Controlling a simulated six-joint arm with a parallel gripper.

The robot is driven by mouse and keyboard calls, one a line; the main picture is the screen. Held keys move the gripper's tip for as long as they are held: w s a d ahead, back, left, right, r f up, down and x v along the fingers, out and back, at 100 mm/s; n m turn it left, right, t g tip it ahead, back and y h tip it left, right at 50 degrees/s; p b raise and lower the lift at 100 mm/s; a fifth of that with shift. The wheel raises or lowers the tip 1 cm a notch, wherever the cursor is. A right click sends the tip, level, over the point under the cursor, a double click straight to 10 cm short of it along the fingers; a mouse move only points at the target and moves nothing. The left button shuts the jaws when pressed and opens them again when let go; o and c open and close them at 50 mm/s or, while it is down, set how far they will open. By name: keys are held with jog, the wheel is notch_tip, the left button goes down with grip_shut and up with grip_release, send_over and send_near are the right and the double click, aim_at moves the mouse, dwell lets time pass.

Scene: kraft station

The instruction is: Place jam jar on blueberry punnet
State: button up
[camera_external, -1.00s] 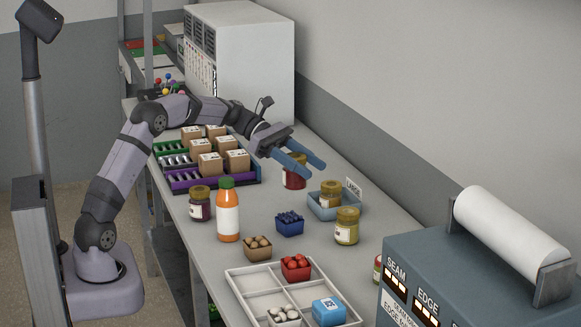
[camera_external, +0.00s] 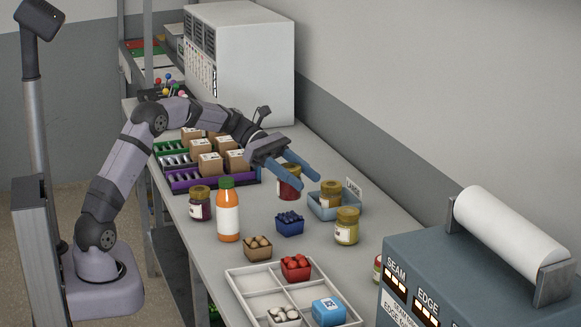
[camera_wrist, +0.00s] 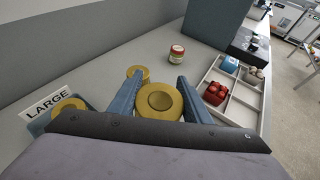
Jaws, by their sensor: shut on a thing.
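My gripper (camera_external: 306,184) is shut on a jam jar (camera_external: 289,188) with dark red contents. Its round gold lid (camera_wrist: 159,101) shows between the two blue fingers in the wrist view. The jar looks upright; I cannot tell its exact height above the bench. The blueberry punnet (camera_external: 289,227) is a small dark blue box of berries on the bench. In the external view it is below the jar in the picture, apart from it. I cannot make it out in the wrist view.
A blue-grey bin (camera_external: 321,206) marked LARGE holds a gold-lidded jar. A yellow-green jar (camera_external: 347,228) stands beside it. An orange bottle (camera_external: 228,210), dark jar (camera_external: 200,205), brown punnet (camera_external: 257,249) and white divided tray (camera_external: 247,284) stand nearer. Cartons in racks are behind.

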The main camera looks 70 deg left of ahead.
jog(key=shift+f, duration=2.4)
jog(key=shift+f, duration=0.2)
jog(key=o, duration=1.4)
jog(key=shift+c, duration=0.2)
send_near(300, 194)
jog(key=shift+b+v, duration=0.3)
jog(key=shift+v, duration=0.55)
jog(key=shift+r, duration=0.1)
